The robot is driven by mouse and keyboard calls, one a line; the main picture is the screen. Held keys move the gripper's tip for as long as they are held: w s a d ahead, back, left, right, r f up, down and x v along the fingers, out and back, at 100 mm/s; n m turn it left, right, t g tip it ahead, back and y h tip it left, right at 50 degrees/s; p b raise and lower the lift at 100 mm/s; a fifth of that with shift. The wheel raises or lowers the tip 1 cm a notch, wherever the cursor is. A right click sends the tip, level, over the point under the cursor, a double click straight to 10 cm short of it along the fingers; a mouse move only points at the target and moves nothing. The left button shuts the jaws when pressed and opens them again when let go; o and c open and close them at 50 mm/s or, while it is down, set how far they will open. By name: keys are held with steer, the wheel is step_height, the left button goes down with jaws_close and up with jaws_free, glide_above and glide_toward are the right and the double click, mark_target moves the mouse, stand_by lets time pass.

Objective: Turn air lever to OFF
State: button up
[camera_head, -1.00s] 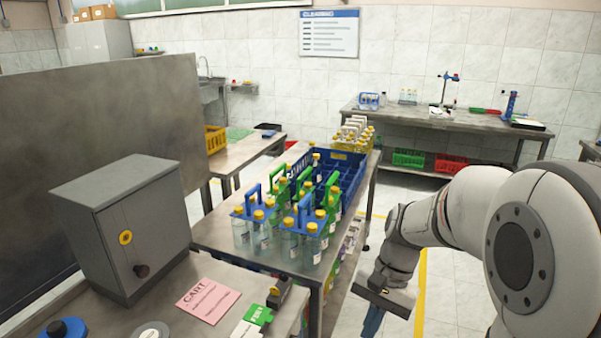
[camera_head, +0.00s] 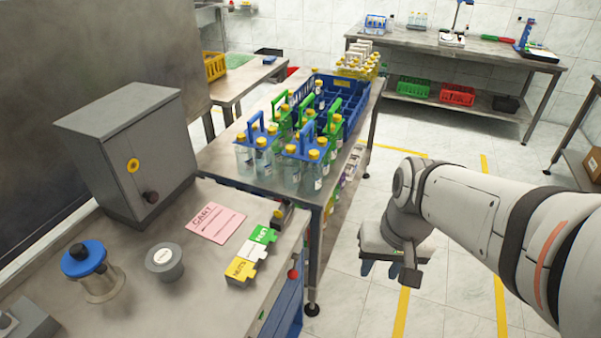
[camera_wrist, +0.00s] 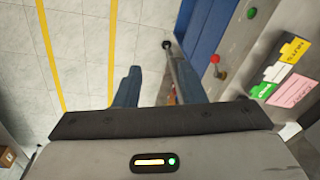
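A small lever with a red ball knob (camera_head: 293,273) is on the side of the grey bench, below the edge of its top. I take it for the air lever; no label on it is readable. The red knob also shows in the wrist view (camera_wrist: 215,59), right of the fingers. My gripper (camera_head: 380,268) hangs over the floor to the right of the bench, clear of the lever. Its two blue fingers are apart with nothing between them in the wrist view (camera_wrist: 158,70).
A bottle table (camera_head: 225,165) with bottles in blue and green carriers stands behind the bench (camera_head: 205,290). The bench bears a grey cabinet (camera_head: 130,150), a pink card (camera_head: 215,223) and coloured tags (camera_head: 250,252). A green button (camera_wrist: 252,12) is near the lever. Floor around my gripper is free.

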steer(key=shift+o, duration=1.1)
steer(key=w+a+f+m+g+y, duration=0.1)
steer(key=a+f+m+g+y, duration=0.2)
steer(key=f, duration=0.3)
steer(key=shift+a+f+g+y, duration=0.3)
steer(key=shift+a+g+y, duration=0.35)
steer(key=shift+g+y, duration=0.15)
steer(key=m+t+y, duration=0.8)
steer(key=m+y, duration=0.4)
steer(key=m, duration=0.4)
glide_toward(295, 276)
steer(key=w+a, duration=0.1)
steer(key=x, duration=0.8)
steer(key=shift+f+p, duration=0.4)
steer(key=c, duration=1)
steer(key=shift+s+a+r+m, duration=0.1)
steer(key=shift+s+r+m, duration=0.1)
steer(key=shift+m, duration=0.6)
steer(key=shift+s+r+m, duration=0.15)
steer(key=shift+m, duration=0.65)
